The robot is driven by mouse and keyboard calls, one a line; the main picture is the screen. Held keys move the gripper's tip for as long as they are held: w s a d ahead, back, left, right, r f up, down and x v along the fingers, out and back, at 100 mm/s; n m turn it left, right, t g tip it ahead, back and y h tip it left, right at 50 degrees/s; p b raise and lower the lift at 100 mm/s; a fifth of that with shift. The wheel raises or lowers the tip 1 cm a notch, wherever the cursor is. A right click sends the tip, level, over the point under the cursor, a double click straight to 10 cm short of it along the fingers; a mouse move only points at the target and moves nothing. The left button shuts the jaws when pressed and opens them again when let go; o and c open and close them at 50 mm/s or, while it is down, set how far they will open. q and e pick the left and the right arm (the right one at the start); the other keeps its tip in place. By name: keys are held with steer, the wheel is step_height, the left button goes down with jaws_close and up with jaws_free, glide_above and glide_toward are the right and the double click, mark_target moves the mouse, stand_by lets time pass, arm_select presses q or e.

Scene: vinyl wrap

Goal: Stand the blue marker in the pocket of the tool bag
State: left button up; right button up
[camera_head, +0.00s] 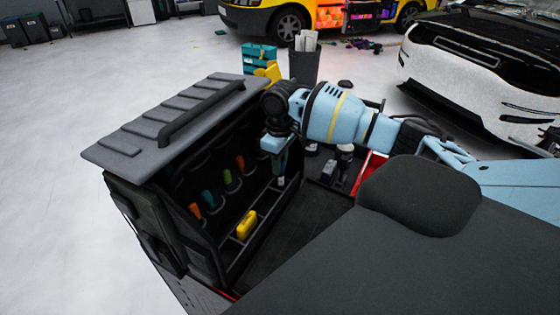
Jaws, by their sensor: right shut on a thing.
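The black tool bag (150,225) stands open-fronted on a cart at the left, under a ribbed grey lid with a handle. Inside, several coloured tool handles stand in a row of loops, and a yellow item (246,225) lies in a low front compartment. My right gripper (279,150) reaches in from the right at the bag's right front edge, pointing down. It is shut on a slender upright thing (283,164), which I take to be the blue marker. Its lower end is near the front compartment; I cannot tell whether it is inside. My left gripper is out of view.
Bottles (344,158) and a red tray edge (366,172) are right of the bag on the cart. The dark cart top (290,235) in front of the bag is bare. A bin (304,65), teal boxes (259,55) and two vehicles stand behind.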

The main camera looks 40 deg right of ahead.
steer(key=shift+f, duration=0.45)
stand_by(0.3)
steer(key=o, duration=1)
steer(key=shift+o, duration=0.2)
steer(key=shift+r, duration=0.1)
step_height(320, 180, up, 8)
steer(key=shift+f, duration=0.15)
